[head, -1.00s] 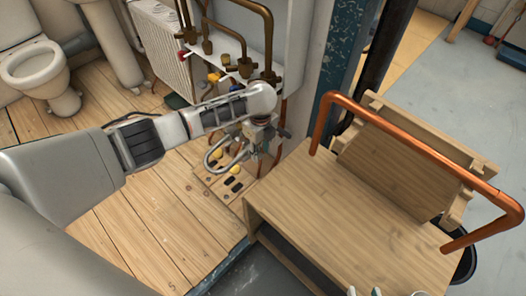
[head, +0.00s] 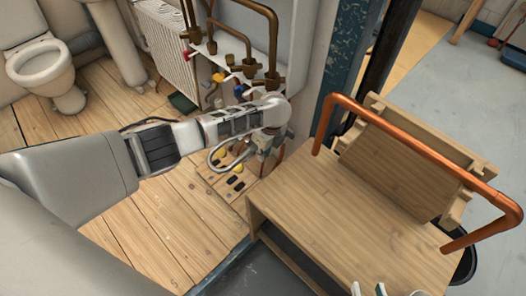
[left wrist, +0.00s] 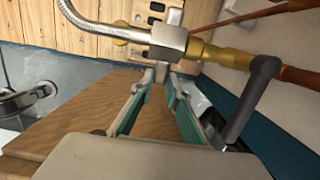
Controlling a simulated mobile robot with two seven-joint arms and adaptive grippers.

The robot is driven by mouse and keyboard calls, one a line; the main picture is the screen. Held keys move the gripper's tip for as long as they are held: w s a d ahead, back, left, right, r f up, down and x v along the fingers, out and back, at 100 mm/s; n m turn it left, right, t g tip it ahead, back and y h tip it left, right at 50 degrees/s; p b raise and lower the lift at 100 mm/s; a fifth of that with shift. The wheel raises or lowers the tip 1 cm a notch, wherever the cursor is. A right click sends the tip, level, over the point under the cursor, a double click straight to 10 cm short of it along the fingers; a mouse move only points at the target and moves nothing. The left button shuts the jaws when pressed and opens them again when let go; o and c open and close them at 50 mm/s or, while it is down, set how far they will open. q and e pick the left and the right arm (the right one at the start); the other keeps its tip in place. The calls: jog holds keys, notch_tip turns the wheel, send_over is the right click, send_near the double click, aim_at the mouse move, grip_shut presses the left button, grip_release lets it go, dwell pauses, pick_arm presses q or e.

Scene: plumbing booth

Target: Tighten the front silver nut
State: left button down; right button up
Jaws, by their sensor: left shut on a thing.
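In the left wrist view, a blocky silver nut (left wrist: 168,42) joins a braided silver hose (left wrist: 92,24) to a brass fitting (left wrist: 225,56). My left gripper's fingers (left wrist: 161,74) converge on a small silver part at the nut's lower edge and are shut on it. In the head view, my left gripper (head: 262,152) points down beside the copper pipes, left of the wooden bench; my wrist hides most of the nut. Tips of my right gripper (head: 367,290) show at the bottom edge, too cropped to tell their opening.
A wooden bench (head: 330,215) with a copper pipe (head: 420,150) stands at right. Brass valves (head: 250,68) and a white radiator (head: 158,48) are behind my left arm. A grey lever (left wrist: 255,95) sits right of the fingers. Plank floor is open at left.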

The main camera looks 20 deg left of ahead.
pick_arm(q)
jog(key=shift+d+f+y, duration=0.2)
jog(key=shift+f+y, duration=0.1)
jog(key=shift+y, duration=0.3)
jog(key=shift+f+t+y, duration=0.35)
jog(key=shift+t+y, duration=0.05)
jog(key=shift+y, duration=0.1)
jog(key=shift+a+f, duration=0.1)
jog(key=shift+a, duration=0.05)
pick_arm(e)
jog(key=shift+s+d+f+g, duration=0.2)
jog(key=shift+s+d+f, duration=0.15)
jog(key=shift+f, duration=0.2)
jog(key=shift+s+d+f+g, duration=0.2)
jog(key=shift+s+f, duration=0.1)
jog(key=shift+f, duration=0.2)
pick_arm(q)
jog(key=shift+s, duration=0.1)
pick_arm(e)
jog(key=shift+w+r, duration=0.1)
jog(key=shift+r, duration=0.05)
pick_arm(q)
jog(key=c, duration=2)
grip_release()
jog(key=shift+o, duration=0.2)
pick_arm(e)
jog(key=shift+w+a, duration=0.1)
jog(key=shift+r, duration=0.15)
